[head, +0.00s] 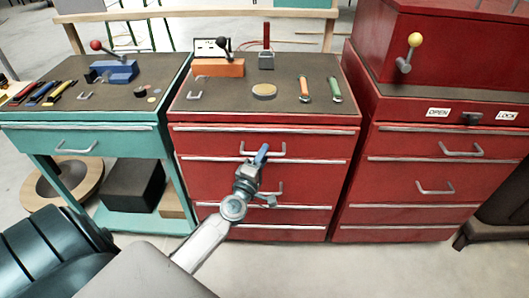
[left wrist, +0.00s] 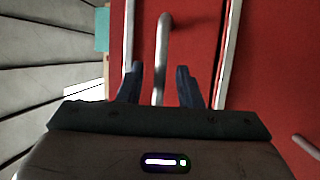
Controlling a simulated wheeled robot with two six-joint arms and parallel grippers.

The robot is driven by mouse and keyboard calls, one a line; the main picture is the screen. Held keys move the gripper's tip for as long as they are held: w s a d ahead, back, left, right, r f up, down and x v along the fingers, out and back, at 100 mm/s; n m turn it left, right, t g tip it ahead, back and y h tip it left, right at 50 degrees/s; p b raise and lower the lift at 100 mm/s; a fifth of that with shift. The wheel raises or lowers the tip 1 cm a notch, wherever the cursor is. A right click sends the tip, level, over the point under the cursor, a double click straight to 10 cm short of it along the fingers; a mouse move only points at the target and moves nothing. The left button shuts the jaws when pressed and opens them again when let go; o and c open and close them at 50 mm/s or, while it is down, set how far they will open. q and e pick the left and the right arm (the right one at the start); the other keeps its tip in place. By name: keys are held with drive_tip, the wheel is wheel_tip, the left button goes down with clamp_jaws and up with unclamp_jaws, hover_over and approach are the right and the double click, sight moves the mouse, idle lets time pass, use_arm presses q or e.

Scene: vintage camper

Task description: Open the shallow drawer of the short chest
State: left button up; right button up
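The short chest is the red one in the middle, with a dark top (head: 225,97). Its shallow top drawer (head: 215,145) looks shut and flush with the front. The drawer has a pale bar handle (head: 279,149), which also shows in the left wrist view (left wrist: 163,40). My left gripper (head: 262,155) is at this handle. In the left wrist view its two fingers (left wrist: 159,85) stand apart, one on each side of the bar, with gaps visible. Whether either finger touches the bar is unclear. My right gripper is in neither view.
A deeper drawer (head: 215,180) with its own handle lies below. A taller red chest (head: 410,155) stands to the right, and a teal bench (head: 110,143) to the left. Small tools lie on the tops. My arm crosses the floor space in front.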

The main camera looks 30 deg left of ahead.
use_arm(q)
drive_tip(key=shift+w+a, duration=0.1)
drive_tip(key=shift+w, duration=0.35)
drive_tip(key=shift+r, duration=0.1)
clamp_jaws()
drive_tip(key=shift+s, duration=0.1)
